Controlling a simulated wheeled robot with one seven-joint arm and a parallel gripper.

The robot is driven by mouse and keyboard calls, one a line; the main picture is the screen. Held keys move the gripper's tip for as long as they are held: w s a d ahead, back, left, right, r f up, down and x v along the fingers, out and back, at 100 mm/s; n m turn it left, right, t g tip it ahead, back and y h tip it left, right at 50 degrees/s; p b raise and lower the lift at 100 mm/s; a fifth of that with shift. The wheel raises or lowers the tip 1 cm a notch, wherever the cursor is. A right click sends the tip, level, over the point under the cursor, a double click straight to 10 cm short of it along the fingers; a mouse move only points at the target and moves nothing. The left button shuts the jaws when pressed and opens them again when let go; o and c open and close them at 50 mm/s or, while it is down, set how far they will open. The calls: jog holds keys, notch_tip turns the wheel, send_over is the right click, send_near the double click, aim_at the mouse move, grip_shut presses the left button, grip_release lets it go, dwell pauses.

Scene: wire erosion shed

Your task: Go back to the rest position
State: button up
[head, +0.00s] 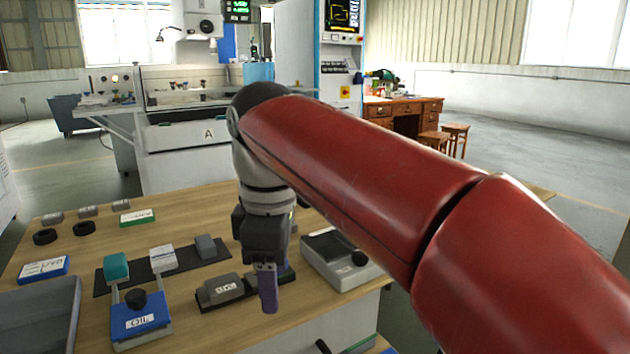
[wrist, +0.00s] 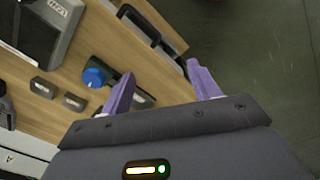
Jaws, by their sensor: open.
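My gripper (head: 267,288) hangs from my red arm over the right part of the wooden table (head: 190,315) in the head view. Its purple fingers point down, in front of a dark base with a grey labelled block (head: 222,287). In the wrist view my gripper (wrist: 160,72) has its two purple fingers spread apart, with nothing between them. Whether the fingertips touch anything below cannot be told. My arm hides part of the table's right side and the floor behind it.
A grey box with a dark knob (head: 338,252) stands right of my gripper. A blue labelled device (head: 140,318), a teal block (head: 116,267) and black rings (head: 84,228) lie to the left. The wrist view shows a blue knob (wrist: 94,76) and open floor (wrist: 265,50).

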jog(key=s+d+f+m+t, duration=0.2)
jog(key=s+d+f+m, duration=0.2)
jog(key=d+f+m, duration=0.4)
jog(key=s+d+f+m+t, duration=0.3)
jog(key=s+d+f+m, duration=0.2)
jog(key=d+f+m, duration=0.3)
jog(key=d+m, duration=0.1)
jog(key=d, duration=0.3)
jog(key=shift+s+d+m, duration=0.25)
jog(key=shift+d+m, duration=0.05)
jog(key=shift+d, duration=0.1)
